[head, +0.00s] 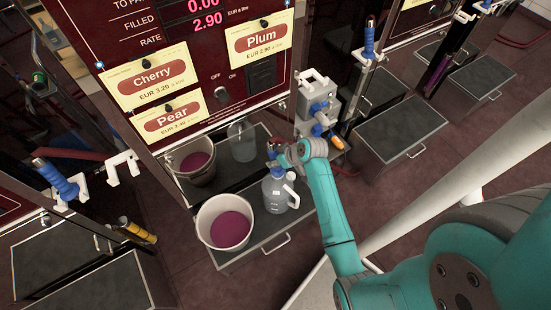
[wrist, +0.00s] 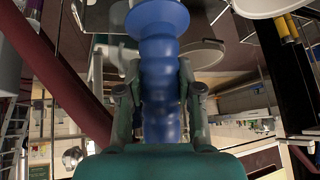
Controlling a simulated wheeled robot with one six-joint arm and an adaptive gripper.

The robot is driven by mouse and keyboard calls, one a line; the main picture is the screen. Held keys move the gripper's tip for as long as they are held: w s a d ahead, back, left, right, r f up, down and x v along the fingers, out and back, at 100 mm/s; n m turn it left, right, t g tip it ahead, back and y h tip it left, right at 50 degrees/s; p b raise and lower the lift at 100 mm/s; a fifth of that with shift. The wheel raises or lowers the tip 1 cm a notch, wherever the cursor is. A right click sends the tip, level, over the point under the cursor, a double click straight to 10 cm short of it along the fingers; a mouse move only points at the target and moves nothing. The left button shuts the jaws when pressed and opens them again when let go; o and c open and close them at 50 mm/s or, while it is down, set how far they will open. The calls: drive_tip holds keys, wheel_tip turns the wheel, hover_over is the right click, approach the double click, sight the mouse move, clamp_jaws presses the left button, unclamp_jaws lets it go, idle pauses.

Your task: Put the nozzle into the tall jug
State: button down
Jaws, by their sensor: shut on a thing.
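The tall jug (head: 277,194) is pale and translucent, with a white handle on its right. It stands upright on the grey tray shelf (head: 262,245) below the pump panel. My gripper (head: 284,156) is just above the jug's mouth. It is shut around the blue grip of the nozzle (head: 272,149). In the wrist view the blue ribbed nozzle grip (wrist: 161,85) lies between both fingers, with its wide collar at the top. The nozzle's tip is hidden, so I cannot tell whether it is inside the jug's mouth.
A white bucket (head: 226,222) with pink liquid stands close left of the jug. A similar bucket and jug behind look like reflections. A grey holder (head: 318,104) with blue parts is at the upper right. Another blue nozzle (head: 57,181) hangs at left.

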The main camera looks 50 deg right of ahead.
drive_tip(key=c, duration=0.7)
unclamp_jaws()
drive_tip(key=v, duration=1.2)
